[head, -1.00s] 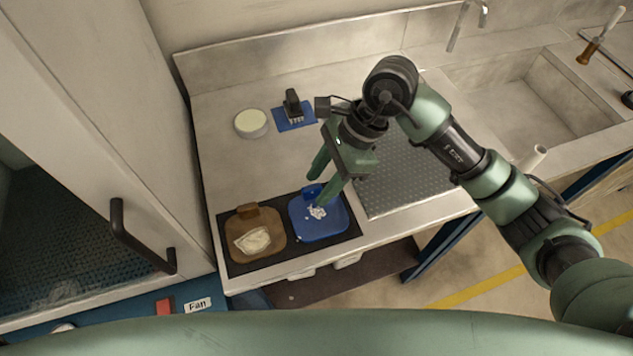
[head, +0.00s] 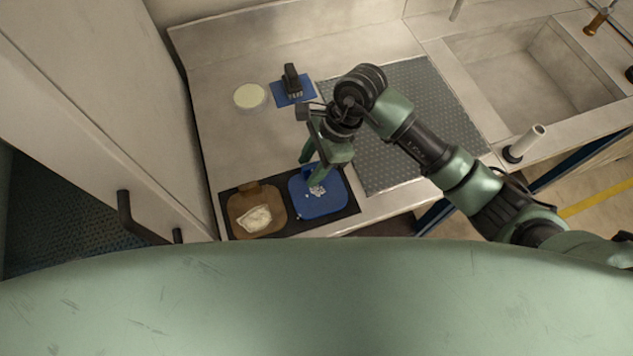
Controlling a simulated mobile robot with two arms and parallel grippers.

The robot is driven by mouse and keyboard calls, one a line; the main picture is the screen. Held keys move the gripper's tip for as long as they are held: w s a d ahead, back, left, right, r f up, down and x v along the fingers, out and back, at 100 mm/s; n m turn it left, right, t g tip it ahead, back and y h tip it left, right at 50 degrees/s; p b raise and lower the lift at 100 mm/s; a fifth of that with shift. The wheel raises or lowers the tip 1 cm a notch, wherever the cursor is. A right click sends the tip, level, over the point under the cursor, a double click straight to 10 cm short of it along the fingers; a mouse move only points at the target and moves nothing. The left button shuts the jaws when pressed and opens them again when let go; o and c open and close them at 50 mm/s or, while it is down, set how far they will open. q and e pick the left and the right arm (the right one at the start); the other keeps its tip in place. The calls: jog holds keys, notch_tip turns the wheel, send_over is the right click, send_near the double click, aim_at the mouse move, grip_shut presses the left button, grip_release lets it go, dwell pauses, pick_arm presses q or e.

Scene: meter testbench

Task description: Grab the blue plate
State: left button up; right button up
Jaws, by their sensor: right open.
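The blue plate (head: 318,205) lies on a black mat (head: 296,221) near the counter's front edge, with white crumbs on it. A raised blue tab stands at its far side. My right gripper (head: 314,174) is open, pointing down at the far side of the blue plate, with its fingers around or just above the tab; I cannot tell whether they touch it. The fingers hide part of the plate's far edge. My left gripper is not in view.
A brown plate (head: 246,222) with a pale lump sits left of the blue plate. A round white dish (head: 249,96) and a black device on a blue mat (head: 293,93) stand farther back. A grey textured mat (head: 375,175) and a sink (head: 520,75) are to the right.

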grip_shut()
jog(key=shift+w+r, duration=0.1)
dwell(1.2)
